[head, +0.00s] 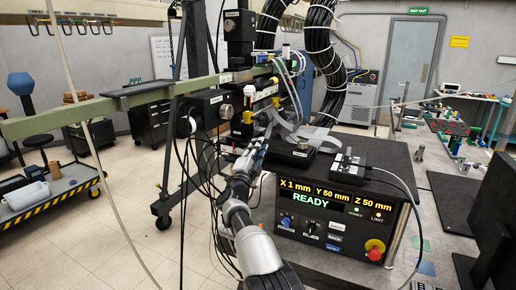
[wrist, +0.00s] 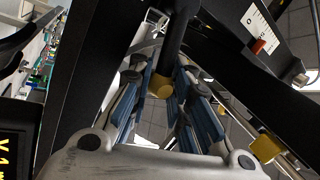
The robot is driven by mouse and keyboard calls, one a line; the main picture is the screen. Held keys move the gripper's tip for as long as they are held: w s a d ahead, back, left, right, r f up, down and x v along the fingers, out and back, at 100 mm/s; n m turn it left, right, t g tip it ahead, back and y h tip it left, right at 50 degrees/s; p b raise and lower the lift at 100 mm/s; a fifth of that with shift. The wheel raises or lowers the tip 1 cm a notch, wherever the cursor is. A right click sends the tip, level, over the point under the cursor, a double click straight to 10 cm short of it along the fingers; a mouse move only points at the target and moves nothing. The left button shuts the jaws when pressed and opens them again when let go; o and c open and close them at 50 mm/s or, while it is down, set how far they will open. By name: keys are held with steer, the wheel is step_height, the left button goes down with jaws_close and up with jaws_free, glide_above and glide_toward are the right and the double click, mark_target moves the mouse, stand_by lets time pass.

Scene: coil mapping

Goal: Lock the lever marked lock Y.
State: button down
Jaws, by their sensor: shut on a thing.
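A black lever with a gold tip (wrist: 161,87) stands between the blue-padded fingers of my gripper (wrist: 165,95) in the wrist view. The gripper is shut on this lever. I cannot read a label that tells whether it is lock Y. A second gold-tipped lever (wrist: 264,148) shows at the lower right of the wrist view, outside the fingers. In the head view my gripper (head: 255,148) is at the black stage in the middle, left of the control box, and hides the held lever.
The control box (head: 335,212) reads X 1 mm, Y 50 mm, Z 50 mm and READY. A white scale with a red pointer (wrist: 258,46) is at the upper right of the wrist view. Black cables (head: 185,160) hang left of the arm. A green beam (head: 60,120) crosses the left side.

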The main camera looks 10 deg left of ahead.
steer(key=shift+r, duration=0.1)
steer(key=c, duration=1.4)
jaws_free()
steer(key=shift+c, duration=0.2)
steer(key=shift+n, duration=0.3)
